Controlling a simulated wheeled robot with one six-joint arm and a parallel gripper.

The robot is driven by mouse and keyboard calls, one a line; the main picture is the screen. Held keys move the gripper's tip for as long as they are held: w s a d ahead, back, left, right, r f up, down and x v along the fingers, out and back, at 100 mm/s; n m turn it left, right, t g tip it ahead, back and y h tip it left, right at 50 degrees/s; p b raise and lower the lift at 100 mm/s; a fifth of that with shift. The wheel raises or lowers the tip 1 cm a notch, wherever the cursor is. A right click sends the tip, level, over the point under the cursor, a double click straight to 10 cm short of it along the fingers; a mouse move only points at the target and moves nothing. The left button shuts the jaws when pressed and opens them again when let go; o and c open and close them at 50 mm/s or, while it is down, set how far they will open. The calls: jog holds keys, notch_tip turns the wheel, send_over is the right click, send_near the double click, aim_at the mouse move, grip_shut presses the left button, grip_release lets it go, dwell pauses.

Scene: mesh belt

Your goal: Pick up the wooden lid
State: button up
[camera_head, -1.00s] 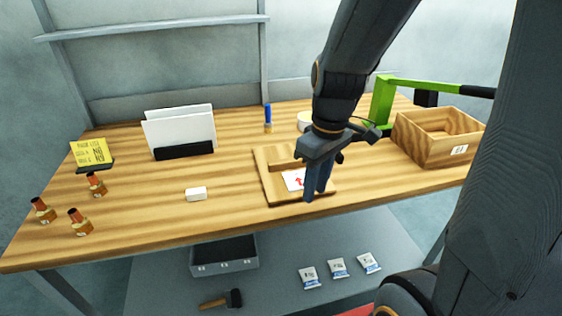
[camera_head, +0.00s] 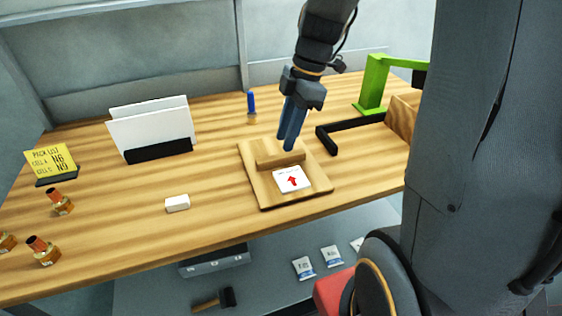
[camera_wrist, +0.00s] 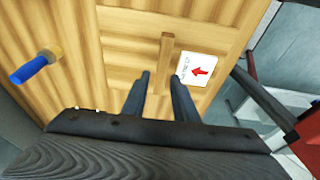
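The wooden lid (camera_head: 262,187) lies flat on the table near its front edge. It is a square board with a raised wooden handle bar (camera_head: 280,160) and a white label (camera_head: 292,180) with a red arrow. My gripper (camera_head: 289,145) points down over the bar, its two dark fingers apart and nothing between them that I can see held. In the wrist view, the bar (camera_wrist: 167,52) lies just beyond the fingertips, roughly in line with the gap between them. The label (camera_wrist: 196,69) is to the right of the bar. I cannot tell the exact height above the bar.
A blue-handled tool (camera_head: 251,108) stands behind the lid. A black bar (camera_head: 350,128) and green frame (camera_head: 374,85) are to the right, beside a partly hidden wooden box (camera_head: 402,115). A white block (camera_head: 177,203) lies left, and a document holder (camera_head: 152,130) stands further back.

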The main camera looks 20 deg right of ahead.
aim_at(282, 156)
jog(key=shift+s+p+x, duration=0.2)
jog(key=shift+p+x, duration=0.55)
jog(key=shift+x, duration=1.75)
jog(key=shift+d, duration=0.15)
grip_shut()
